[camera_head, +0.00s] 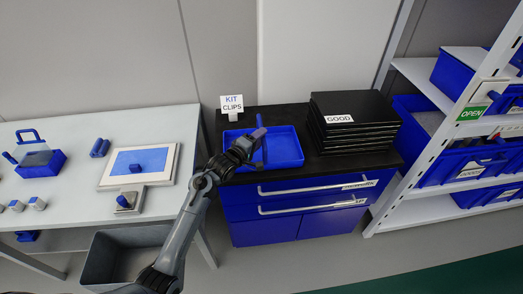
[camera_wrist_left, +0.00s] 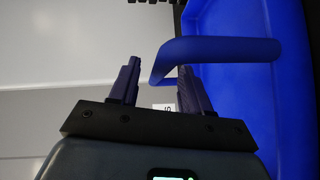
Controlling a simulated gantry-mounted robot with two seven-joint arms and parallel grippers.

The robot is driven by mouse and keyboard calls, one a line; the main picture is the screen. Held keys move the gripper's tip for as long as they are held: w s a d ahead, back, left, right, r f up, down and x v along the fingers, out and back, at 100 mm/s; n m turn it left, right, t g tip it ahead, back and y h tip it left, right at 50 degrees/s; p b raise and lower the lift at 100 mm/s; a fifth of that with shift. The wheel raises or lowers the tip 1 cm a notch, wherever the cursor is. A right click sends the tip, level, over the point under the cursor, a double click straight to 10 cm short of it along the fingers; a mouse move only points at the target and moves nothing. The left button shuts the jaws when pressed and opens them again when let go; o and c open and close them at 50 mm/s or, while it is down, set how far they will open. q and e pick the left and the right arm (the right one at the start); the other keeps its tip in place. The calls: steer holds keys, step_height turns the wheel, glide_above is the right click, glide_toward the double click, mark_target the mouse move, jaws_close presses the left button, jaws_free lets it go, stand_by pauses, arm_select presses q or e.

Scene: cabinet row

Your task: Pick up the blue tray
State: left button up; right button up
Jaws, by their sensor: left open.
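The blue tray (camera_head: 287,147) is shallow and lies on the black top of the blue cabinet, left of a stack of black trays. My left gripper (camera_head: 254,138) is over the tray's left part and hides some of it. In the left wrist view the tray (camera_wrist_left: 290,90) fills the right side, and its curved blue handle (camera_wrist_left: 215,50) reaches toward the jaws. My left gripper (camera_wrist_left: 160,78) is open, with the handle's bent end appearing between or just beyond the fingertips. I cannot tell whether they touch. My right gripper is not in view.
The stack of black trays (camera_head: 350,122) marked GOOD stands right of the tray. A KIT CLIPS sign (camera_head: 232,104) stands behind it. A white table (camera_head: 85,195) with blue parts is at left, a grey bin (camera_head: 125,258) below. A shelf with blue bins (camera_head: 455,155) is at right.

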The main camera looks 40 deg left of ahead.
arm_select(q)
steer(key=shift+w+a+f, duration=0.1)
steer(key=shift+w+f, duration=0.05)
steer(key=shift+w, duration=1.1)
steer(key=shift+c, duration=0.3)
jaws_close()
